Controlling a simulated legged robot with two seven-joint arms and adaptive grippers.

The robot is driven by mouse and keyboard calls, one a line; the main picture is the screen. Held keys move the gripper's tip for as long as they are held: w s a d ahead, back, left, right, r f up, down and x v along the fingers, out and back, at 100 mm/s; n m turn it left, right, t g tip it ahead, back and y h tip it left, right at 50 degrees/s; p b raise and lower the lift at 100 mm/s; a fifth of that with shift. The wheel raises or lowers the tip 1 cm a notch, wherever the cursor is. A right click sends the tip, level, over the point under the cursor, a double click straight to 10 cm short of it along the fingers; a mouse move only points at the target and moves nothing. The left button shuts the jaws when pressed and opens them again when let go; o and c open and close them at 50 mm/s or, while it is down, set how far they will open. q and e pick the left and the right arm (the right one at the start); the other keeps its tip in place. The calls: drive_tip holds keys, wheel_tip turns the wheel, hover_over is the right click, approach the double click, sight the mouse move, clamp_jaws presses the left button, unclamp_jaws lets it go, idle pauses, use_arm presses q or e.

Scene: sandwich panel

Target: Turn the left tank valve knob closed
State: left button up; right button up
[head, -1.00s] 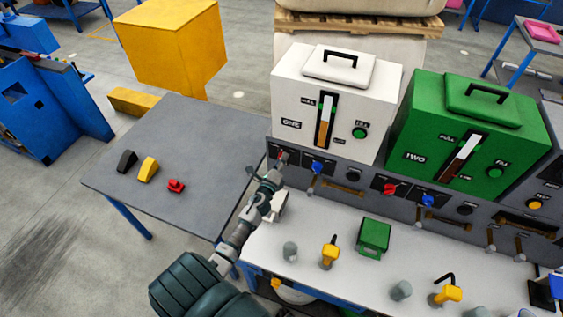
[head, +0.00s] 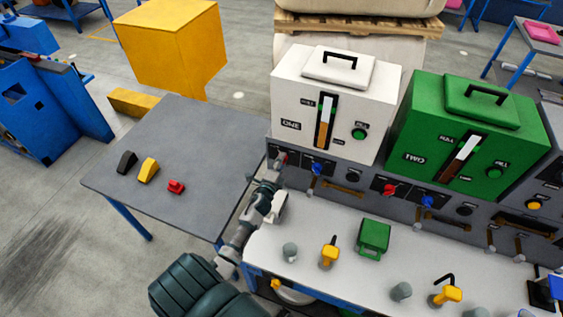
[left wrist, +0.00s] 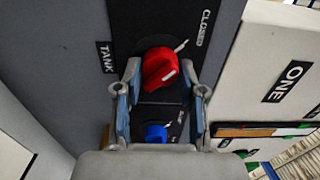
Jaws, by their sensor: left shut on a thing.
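The red left tank valve knob (left wrist: 160,68) sits on a dark panel between the words TANK and CLOSED in the left wrist view. It also shows small below the white tank ONE in the head view (head: 282,157). My left gripper (left wrist: 160,90) is shut on the red knob, one finger on each side. In the head view, the left gripper (head: 275,170) reaches the panel's left end and partly hides the knob. A white mark shows on the knob. The right gripper is not in view.
A blue knob (head: 317,168) is close to the right of the red one. White tank ONE (head: 290,90) and a green tank (head: 425,120) stand above the panel. The white bench (head: 330,285) below holds several small parts. A grey table (head: 205,135) is at left.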

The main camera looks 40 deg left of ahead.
use_arm(q)
drive_tip(key=shift+f, duration=0.2)
drive_tip(key=o, duration=1.1)
drive_tip(key=shift+o, duration=0.2)
drive_tip(key=shift+a, duration=0.1)
drive_tip(key=v, duration=1.2)
